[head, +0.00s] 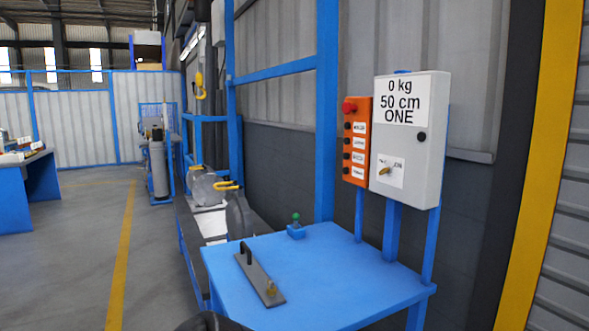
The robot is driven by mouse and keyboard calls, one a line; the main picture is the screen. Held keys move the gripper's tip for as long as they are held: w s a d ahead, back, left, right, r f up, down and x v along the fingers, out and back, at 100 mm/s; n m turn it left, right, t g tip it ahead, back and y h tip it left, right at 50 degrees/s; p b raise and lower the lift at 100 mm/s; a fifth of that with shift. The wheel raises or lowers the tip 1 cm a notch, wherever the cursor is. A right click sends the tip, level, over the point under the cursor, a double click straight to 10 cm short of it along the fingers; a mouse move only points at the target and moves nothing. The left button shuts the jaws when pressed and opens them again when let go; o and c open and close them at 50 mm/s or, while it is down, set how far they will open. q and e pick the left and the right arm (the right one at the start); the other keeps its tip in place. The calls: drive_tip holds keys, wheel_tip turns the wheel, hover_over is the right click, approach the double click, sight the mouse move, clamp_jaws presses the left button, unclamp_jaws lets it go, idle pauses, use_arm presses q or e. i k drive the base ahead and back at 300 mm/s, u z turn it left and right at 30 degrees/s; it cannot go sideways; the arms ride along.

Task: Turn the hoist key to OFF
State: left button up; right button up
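The hoist key (385,170) is a small brass-coloured key on a white label plate, low on the front of a grey control box (410,150). The plate's lettering is too small to read surely, so I cannot tell which position the key points to. The box's display panel (400,100) reads "0 kg", "50 cm", "ONE". Neither gripper's fingers show. A dark rounded shape cut off at the bottom edge may be part of my own arm. Nothing touches the key.
An orange button box (356,141) with a red knob adjoins the grey box. The blue table (330,270) below carries a grey plate (259,276) with a handle and a green-topped joystick (296,224). A yellow hook (199,84) hangs behind.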

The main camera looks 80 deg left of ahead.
sight(388, 171)
drive_tip(key=u, duration=2.6)
